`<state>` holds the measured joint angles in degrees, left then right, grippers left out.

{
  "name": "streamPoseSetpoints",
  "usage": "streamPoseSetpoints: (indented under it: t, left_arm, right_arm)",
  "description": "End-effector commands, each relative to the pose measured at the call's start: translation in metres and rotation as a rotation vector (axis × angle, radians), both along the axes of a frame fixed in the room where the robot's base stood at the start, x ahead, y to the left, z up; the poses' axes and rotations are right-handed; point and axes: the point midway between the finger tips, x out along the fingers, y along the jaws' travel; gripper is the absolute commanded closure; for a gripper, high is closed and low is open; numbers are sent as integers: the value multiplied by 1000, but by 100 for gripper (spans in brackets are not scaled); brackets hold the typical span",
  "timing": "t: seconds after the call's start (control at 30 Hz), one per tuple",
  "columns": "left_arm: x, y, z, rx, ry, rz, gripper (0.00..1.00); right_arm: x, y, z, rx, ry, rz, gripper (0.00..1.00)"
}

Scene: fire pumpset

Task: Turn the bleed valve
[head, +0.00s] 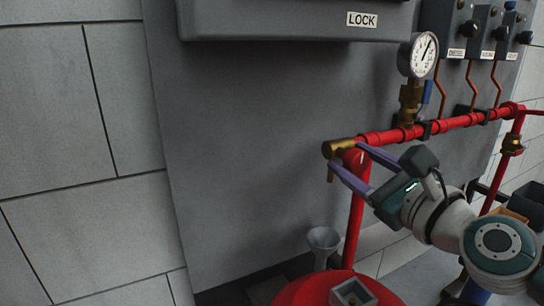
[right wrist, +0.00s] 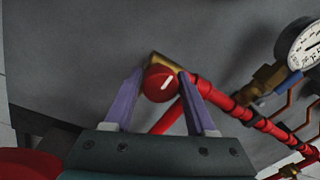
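The bleed valve has a brass body (head: 338,148) with a short spout pointing down, at the left end of the red pipe. Its round red knob (head: 355,160) is partly hidden by my fingers in the head view. In the right wrist view the knob (right wrist: 158,84) faces me with a slanted white mark. My right gripper (head: 346,157) is open, its purple fingers spread. In the right wrist view the fingertips of the gripper (right wrist: 160,78) lie on either side of the knob; I cannot tell whether they touch it. My left gripper is not in view.
A pressure gauge (head: 418,55) stands on a brass fitting above the red pipe (head: 450,123). A grey funnel (head: 323,240) is below the valve. A red round surface (head: 300,291) with a grey box (head: 353,293) is at the bottom. The grey panel left of the valve is clear.

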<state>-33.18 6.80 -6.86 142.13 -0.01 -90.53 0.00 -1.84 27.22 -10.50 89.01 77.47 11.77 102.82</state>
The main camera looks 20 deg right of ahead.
Motion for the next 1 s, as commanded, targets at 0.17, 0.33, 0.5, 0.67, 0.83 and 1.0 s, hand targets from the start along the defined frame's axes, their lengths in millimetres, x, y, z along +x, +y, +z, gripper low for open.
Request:
streamPoseSetpoints:
  t: [0.17, 0.33, 0.5, 0.67, 0.83, 1.0]
  left_arm:
    - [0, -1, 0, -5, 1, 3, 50]
    - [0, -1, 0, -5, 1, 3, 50]
    - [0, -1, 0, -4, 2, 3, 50]
    - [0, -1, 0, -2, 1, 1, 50]
    - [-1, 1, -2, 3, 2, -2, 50]
    - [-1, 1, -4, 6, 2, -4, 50]
  right_arm:
    - [0, 0, 0, 0, 0, 0, 65]
    - [0, 0, 0, 0, 0, 0, 84]
    - [0, 0, 0, 0, 0, -1, 100]
    - [0, 0, 0, -4, 0, -1, 100]
    - [0, 0, 0, -38, -4, -1, 100]
    - [0, -1, -1, -125, -11, -2, 100]
